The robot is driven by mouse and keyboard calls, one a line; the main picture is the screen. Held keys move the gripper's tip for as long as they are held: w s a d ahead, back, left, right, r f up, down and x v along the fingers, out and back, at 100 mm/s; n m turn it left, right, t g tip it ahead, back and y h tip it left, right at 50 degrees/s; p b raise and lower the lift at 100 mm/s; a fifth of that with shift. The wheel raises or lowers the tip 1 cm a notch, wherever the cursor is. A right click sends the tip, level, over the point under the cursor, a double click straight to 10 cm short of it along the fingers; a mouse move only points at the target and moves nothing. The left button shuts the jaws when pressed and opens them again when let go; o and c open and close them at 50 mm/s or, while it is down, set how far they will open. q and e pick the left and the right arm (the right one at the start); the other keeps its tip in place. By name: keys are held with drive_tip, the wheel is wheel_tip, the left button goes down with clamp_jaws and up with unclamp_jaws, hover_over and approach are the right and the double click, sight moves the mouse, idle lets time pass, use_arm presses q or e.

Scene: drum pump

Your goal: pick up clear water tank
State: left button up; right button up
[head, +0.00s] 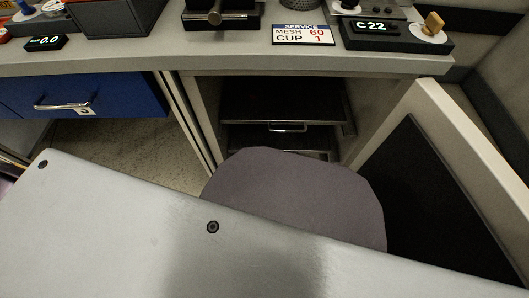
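I cannot make out a clear water tank in the head view. An open cabinet (283,105) under the counter shows dark shelves with a small metal handle (287,127) on one of them. Its lower part is hidden by large grey shapes close to the camera. Neither of my grippers is in view.
The counter (130,59) crosses the top and carries a service sign (303,34), a C 22 display (375,26), a 0.0 display (43,43) and a dark box (109,17). A blue drawer (120,95) is at left. An open door panel (440,190) stands at right.

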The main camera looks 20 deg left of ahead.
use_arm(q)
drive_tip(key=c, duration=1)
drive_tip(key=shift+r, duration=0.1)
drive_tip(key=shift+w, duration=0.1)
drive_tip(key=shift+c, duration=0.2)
